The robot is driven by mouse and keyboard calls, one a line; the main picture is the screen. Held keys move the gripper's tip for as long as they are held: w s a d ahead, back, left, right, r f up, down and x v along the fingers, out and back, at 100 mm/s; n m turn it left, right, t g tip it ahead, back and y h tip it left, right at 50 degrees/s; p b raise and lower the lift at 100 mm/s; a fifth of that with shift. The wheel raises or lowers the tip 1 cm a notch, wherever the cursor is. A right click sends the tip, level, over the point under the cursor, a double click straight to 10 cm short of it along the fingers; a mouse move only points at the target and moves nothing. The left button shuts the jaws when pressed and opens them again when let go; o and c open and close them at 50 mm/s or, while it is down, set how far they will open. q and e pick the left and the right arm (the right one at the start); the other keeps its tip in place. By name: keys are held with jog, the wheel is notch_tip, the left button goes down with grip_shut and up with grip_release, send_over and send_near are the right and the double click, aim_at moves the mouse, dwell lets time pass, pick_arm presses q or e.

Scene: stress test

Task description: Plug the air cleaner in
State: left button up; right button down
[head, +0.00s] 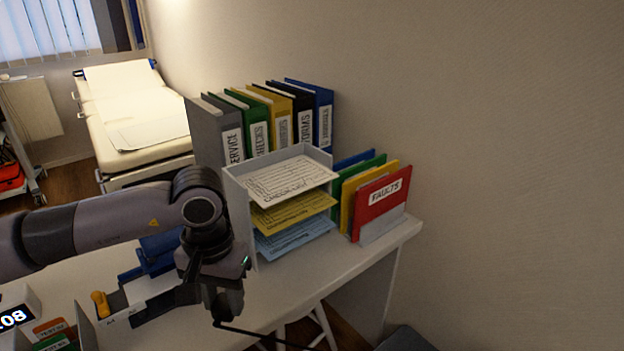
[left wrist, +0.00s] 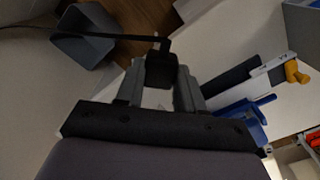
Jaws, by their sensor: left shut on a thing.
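I see no socket. My right gripper is not in view.
The white desk (head: 310,268) carries a paper tray stack (head: 243,218), binders (head: 228,140) and a folder rack (head: 383,226). A blue object (left wrist: 240,112) and a yellow-orange object (left wrist: 296,72) lie beside the gripper. The wall on the right is bare.

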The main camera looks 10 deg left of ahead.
pick_arm(q)
jog(key=s+d+r+m, duration=0.2)
jog(key=d+r+m, duration=0.6)
jog(key=d, duration=0.6)
jog(key=shift+d+r, duration=0.35)
jog(key=shift+r, duration=0.25)
jog(key=shift+d+f, duration=0.1)
jog(key=w+d+f+m, duration=0.1)
jog(key=d+f+m, duration=0.3)
jog(key=shift+w+d+f+m, duration=0.15)
jog(key=shift+w+f+m, duration=0.1)
jog(key=shift+w+m, duration=0.1)
jog(key=s+a+r+n, duration=0.1)
jog(key=a+r+n, duration=0.7)
jog(key=a+r, duration=0.1)
jog(key=shift+s+r, duration=0.15)
jog(key=shift+s, duration=0.2)
jog(key=shift+d, duration=0.1)
jog(key=w+d+n, duration=0.3)
jog(key=d+n, duration=0.1)
jog(key=d, duration=0.7)
jog(key=shift+w+n, duration=0.25)
jog(key=shift+n, duration=0.1)
